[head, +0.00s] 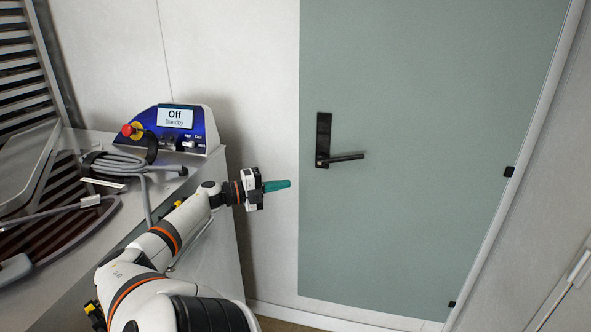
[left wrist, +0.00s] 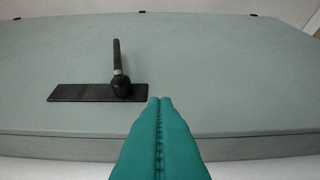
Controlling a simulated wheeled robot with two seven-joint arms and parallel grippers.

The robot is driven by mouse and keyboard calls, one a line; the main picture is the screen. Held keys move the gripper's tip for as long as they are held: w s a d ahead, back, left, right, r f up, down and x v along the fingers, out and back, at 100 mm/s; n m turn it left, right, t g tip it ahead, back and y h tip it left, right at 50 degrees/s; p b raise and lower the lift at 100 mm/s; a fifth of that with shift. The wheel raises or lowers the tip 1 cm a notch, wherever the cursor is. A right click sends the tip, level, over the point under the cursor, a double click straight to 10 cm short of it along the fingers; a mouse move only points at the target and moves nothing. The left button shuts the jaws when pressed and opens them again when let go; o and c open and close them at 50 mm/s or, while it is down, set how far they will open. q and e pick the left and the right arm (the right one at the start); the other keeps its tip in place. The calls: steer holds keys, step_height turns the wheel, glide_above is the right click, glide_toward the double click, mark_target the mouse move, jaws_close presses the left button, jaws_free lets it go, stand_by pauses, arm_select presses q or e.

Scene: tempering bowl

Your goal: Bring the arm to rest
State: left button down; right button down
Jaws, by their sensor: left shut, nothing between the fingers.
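My left arm (head: 165,250) reaches in from the lower left of the head view, stretched forward past the counter's edge. Its gripper (head: 288,184) has teal fingers pressed together, with nothing between them. In the left wrist view the two teal fingertips (left wrist: 160,100) meet along a dark seam and point toward the door. The gripper appears in free air, to the left of the door handle in the head view. My right gripper is in neither view.
A grey-green door (head: 430,120) with a black lever handle (head: 345,157) fills the right; the handle also shows in the left wrist view (left wrist: 122,88). A control box (head: 180,125) reading "Off Standby", with a red knob (head: 127,130), stands on the counter (head: 100,137) beside grey cables (head: 125,163).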

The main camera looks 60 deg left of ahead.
arm_select(q)
steer(key=w+d+f+n+g+y, duration=0.2)
steer(key=d+f+n+g+y, duration=0.5)
steer(key=d+f+n, duration=1)
steer(key=s+d+f+g+h, duration=0.15)
steer(key=s+d, duration=0.25)
steer(key=d, duration=0.7)
steer(key=s+d+g+h, duration=0.2)
steer(key=s+d+g, duration=0.15)
steer(key=d, duration=0.85)
steer(key=s+d+f+g+h, duration=0.15)
steer(key=s+d, duration=0.25)
steer(key=d, duration=0.7)
step_height(320, 180, down, 25)
steer(key=s+g, duration=0.1)
steer(key=g, duration=0.1)
steer(key=s+a+f+g, duration=0.1)
steer(key=s+a+f, duration=0.2)
steer(key=s+f, duration=1.3)
steer(key=shift+s+f, duration=0.35)
steer(key=shift+s, duration=0.05)
